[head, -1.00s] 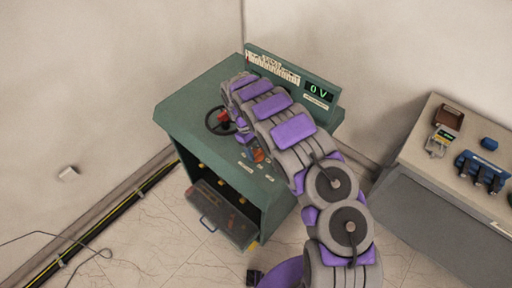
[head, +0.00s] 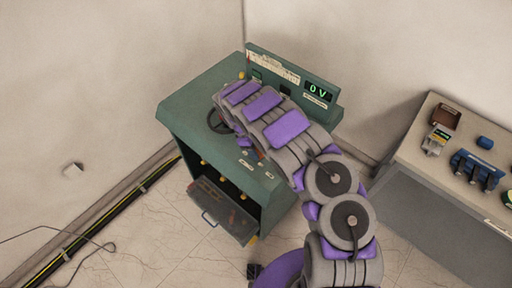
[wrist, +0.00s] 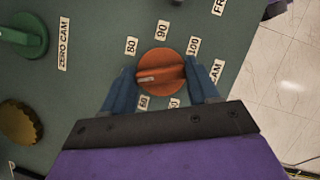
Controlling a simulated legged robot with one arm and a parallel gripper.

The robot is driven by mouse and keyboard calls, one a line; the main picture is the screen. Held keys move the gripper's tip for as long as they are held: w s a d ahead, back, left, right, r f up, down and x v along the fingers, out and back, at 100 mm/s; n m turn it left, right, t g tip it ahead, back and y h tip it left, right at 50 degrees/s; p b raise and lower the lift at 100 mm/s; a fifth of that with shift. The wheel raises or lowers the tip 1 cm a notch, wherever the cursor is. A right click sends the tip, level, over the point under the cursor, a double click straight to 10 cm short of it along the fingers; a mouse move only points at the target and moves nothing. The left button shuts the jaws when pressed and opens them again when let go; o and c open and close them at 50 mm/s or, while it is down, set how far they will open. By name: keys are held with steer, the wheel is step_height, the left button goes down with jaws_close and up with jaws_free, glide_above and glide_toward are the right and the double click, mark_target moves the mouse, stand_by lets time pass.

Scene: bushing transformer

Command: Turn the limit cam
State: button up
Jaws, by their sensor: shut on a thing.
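The limit cam is an orange-red round knob (wrist: 153,64) with a pale pointer mark, in the middle of the wrist view. Scale numbers 80, 90 and 100 stand around its far side; the mark points to the left. A label ending in CAM is partly hidden by the right finger. My gripper (wrist: 163,76) has a blue finger on each side of the knob and is shut on it.
A green ZERO CAM knob (wrist: 28,38) and a brass knob (wrist: 20,123) lie left of the gripper. The console display (head: 318,89) reads 0 V. A dark handwheel (head: 217,122) is beside my arm; an open drawer (head: 222,211) is below. A side bench (head: 410,155) stands right.

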steer(key=shift+w, duration=0.1)
steer(key=o, duration=1.1)
steer(key=shift+c, duration=0.2)
steer(key=shift+r, duration=0.1)
steer(key=v, duration=1.7)
steer(key=shift+a, duration=0.1)
